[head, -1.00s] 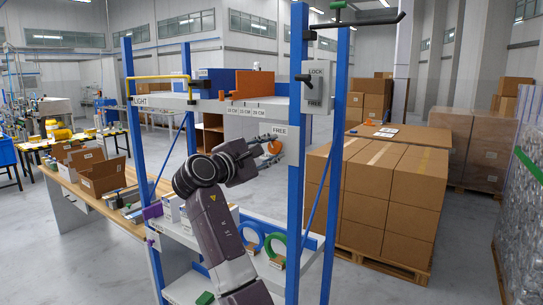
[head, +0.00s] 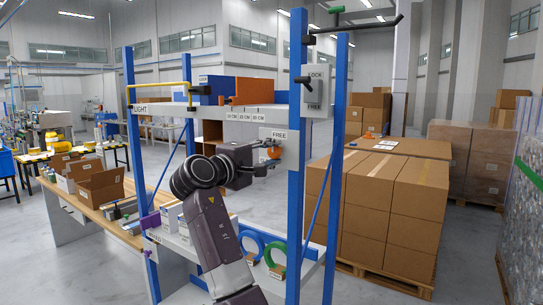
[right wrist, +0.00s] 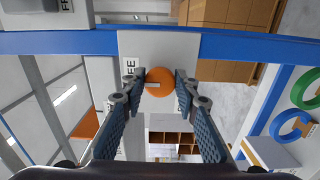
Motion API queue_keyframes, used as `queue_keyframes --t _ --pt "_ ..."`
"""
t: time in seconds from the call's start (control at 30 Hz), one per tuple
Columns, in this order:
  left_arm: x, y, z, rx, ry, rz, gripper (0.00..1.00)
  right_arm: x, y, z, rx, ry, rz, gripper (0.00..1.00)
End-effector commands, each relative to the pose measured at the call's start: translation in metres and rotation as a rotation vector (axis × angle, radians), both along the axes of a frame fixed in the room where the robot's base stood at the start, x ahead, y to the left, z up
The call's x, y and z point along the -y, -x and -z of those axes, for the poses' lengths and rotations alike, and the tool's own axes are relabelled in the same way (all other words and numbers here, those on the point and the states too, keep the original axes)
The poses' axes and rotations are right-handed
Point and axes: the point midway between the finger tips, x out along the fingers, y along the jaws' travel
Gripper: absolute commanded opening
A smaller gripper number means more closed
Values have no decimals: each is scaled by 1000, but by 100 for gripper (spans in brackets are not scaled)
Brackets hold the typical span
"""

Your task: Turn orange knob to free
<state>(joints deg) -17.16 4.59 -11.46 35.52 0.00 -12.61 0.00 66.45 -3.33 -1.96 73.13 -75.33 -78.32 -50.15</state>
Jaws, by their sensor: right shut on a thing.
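The orange knob (head: 273,153) is mounted on a light plate (head: 290,137) labelled FREE, at the right side of the blue rack. In the right wrist view the knob (right wrist: 160,82) shows face on, with a pale mark pointing left and slightly down, towards the partly hidden label. My right gripper (head: 264,163) is at the knob. In the right wrist view its two fingers (right wrist: 158,90) stand on either side of the knob, shut on it. My left gripper is in neither view.
A LOCK/FREE box (head: 313,88) with a black lever hangs above on the rack post (head: 297,200). A blue ring (head: 250,243) and a green ring (head: 275,254) stand on the lower shelf. Stacked cartons (head: 390,195) are behind on the right.

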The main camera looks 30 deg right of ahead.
Motion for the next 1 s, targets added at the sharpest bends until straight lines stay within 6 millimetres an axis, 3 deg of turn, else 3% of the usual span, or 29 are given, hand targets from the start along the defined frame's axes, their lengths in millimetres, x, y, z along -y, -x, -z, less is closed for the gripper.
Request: queue_keyframes --t 0.3,0.33,0.47,0.77,1.0 --pt "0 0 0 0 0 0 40 0 0 2 -1 -4 1 4" --pt "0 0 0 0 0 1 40 0 0 2 -1 -4 1 31" --pt "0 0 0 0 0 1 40 0 0 2 -1 -3 1 45" --pt "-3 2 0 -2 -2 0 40 -1 0 1 -1 -2 0 45" --pt "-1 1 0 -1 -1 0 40 -32 12 1 -1 -3 -3 45"
